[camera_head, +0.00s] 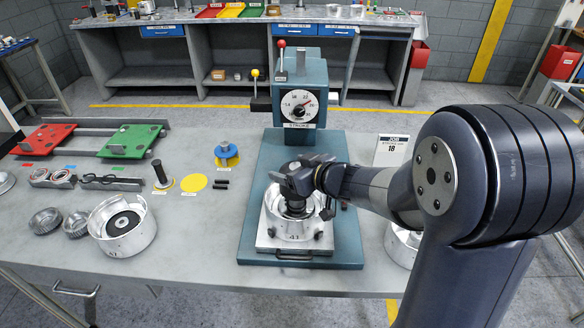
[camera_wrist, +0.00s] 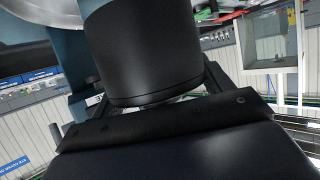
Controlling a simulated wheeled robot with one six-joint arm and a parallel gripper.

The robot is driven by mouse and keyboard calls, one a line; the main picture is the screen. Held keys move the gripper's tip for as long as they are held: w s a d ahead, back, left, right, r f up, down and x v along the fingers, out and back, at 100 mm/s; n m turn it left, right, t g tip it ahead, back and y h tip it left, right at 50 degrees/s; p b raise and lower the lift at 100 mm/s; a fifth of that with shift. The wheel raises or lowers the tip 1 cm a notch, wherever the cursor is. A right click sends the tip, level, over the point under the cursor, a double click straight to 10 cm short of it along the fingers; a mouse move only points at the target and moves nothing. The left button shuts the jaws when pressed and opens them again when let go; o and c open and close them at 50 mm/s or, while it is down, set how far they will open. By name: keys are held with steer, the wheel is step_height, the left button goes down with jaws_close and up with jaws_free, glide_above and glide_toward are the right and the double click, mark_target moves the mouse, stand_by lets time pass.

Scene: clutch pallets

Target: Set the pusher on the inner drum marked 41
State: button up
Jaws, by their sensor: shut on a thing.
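My gripper (camera_head: 291,178) is over the press at the middle of the bench, shut on the black pusher (camera_head: 295,207). In the wrist view the pusher (camera_wrist: 150,60) is a large dark cylinder between the fingers. The silver drum marked 41 (camera_head: 291,229) sits on the press plate right below. The pusher's lower end is inside or just over the drum's opening; I cannot tell whether it touches the inner part. A second silver drum (camera_head: 140,240) with a dark centre stands on the bench at left.
The teal press (camera_head: 303,108) with its dial rises just behind my gripper. A job card (camera_head: 391,150) stands at right, and a silver drum (camera_head: 401,248) is partly hidden by my arm.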

step_height(320, 180, down, 3)
steer(key=b, duration=0.3)
steer(key=shift+f, duration=0.2)
steer(key=shift+f+b, duration=0.4)
steer(key=shift+f, duration=0.25)
steer(key=shift+p, duration=0.55)
stand_by(0.6)
steer(key=shift+f, duration=0.25)
stand_by(0.4)
steer(key=o, duration=1.3)
steer(key=shift+o, duration=0.2)
steer(key=shift+f, duration=0.1)
